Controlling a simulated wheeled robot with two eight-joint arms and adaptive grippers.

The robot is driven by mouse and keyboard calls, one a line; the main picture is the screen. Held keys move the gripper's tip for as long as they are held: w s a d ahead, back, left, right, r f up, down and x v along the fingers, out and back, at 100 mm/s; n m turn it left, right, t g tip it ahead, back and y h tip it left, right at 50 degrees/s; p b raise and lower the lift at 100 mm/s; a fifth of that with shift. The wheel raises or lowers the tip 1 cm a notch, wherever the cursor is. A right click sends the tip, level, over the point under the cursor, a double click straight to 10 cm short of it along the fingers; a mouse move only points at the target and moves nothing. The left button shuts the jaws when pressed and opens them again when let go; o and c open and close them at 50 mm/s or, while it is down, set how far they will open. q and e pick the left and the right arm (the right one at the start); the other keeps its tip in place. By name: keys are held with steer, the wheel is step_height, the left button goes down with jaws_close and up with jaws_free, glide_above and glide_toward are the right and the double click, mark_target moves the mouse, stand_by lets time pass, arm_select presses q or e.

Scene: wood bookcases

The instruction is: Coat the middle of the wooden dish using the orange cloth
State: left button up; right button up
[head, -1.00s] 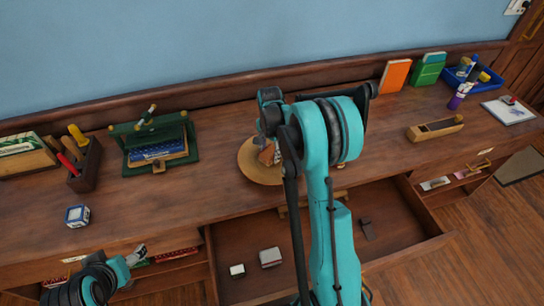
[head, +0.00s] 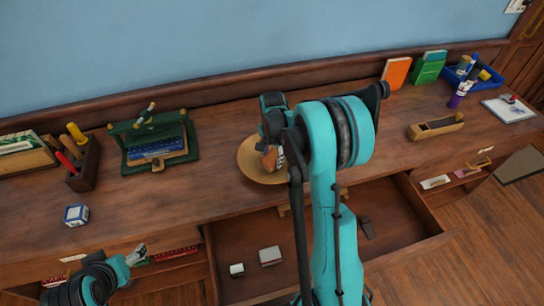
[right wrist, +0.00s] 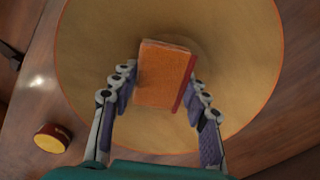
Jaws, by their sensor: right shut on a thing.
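The round wooden dish (head: 252,174) lies on the desk top, partly hidden by my right arm in the head view. It fills much of the right wrist view (right wrist: 245,60). The orange cloth (right wrist: 163,75), a folded block shape, sits between the fingers of my right gripper (right wrist: 160,88). The fingers press on its two sides, and it is over the dish's middle area. I cannot tell whether it touches the surface. In the head view the right gripper (head: 271,158) is over the dish. My left gripper (head: 137,256) is at the lower left, away from the dish; its jaws are too small to judge.
A wooden plane (head: 435,127) and blue tray (head: 475,75) are right. An open drawer (head: 325,245) juts out below the desk top.

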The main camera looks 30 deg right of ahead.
mark_target(272, 157)
steer(key=shift+r+p, duration=2)
steer(key=shift+r, duration=1)
steer(key=shift+r+p, duration=1.1)
steer(key=shift+r, duration=0.45)
steer(key=shift+f, duration=0.1)
